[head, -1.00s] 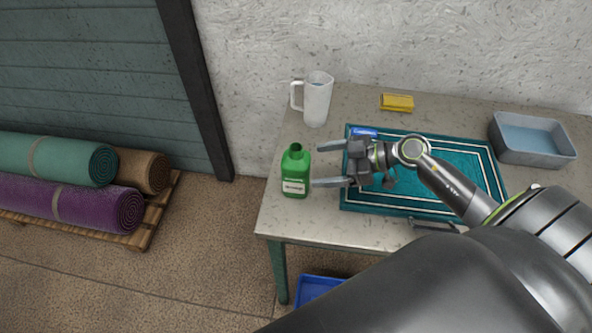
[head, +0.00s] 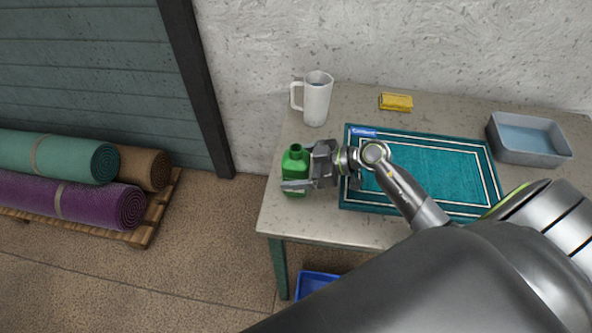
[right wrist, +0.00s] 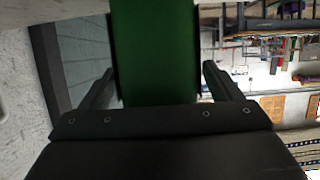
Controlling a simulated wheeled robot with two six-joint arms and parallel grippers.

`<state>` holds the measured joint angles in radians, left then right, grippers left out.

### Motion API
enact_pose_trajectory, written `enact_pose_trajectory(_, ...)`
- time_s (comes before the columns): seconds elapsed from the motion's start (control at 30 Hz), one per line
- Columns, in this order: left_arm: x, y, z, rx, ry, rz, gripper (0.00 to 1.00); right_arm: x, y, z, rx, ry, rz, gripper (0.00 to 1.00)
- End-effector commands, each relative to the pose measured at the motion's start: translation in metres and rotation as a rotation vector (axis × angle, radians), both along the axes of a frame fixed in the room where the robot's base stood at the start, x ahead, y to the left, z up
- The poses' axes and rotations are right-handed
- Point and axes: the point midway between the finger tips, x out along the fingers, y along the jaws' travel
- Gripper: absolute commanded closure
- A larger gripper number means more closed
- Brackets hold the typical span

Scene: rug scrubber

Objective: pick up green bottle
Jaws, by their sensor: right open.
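The green bottle (head: 294,160) stands upright near the left edge of the table, uncapped, its label mostly hidden by a finger. My right gripper (head: 294,172) reaches it from the right, with its fingers at either side of the bottle. In the right wrist view the green bottle (right wrist: 155,50) fills the middle, between the two open fingers of the gripper (right wrist: 157,85). A gap shows on the right side; the left finger is close to the bottle. My left gripper is not in view.
A white pitcher (head: 317,98) stands behind the bottle. A teal rug (head: 432,165) lies on the table (head: 345,232), with a yellow sponge (head: 396,102) behind it and a grey basin (head: 530,150) at right. A blue bin (head: 316,285) is below; rolled rugs (head: 60,158) lie left.

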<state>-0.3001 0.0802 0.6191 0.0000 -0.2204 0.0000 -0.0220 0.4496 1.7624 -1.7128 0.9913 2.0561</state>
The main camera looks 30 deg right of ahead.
Motion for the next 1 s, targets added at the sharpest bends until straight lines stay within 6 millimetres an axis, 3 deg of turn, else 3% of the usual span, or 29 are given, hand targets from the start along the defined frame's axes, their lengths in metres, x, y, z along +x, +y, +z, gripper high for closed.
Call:
enact_pose_trajectory(0.13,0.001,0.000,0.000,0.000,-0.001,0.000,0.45,0.000,0.000,0.000,0.000,0.000,0.000,0.17)
enact_pose_trajectory(0.6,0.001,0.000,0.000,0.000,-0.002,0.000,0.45,0.000,0.000,0.000,-0.001,-0.001,0.000,0.78)
enact_pose_trajectory(0.87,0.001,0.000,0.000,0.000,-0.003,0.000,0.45,0.000,0.000,0.003,0.000,-0.003,0.001,0.80)
enact_pose_trajectory(1.0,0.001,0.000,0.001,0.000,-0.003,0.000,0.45,0.001,-0.001,0.018,-0.003,-0.007,0.002,0.80)
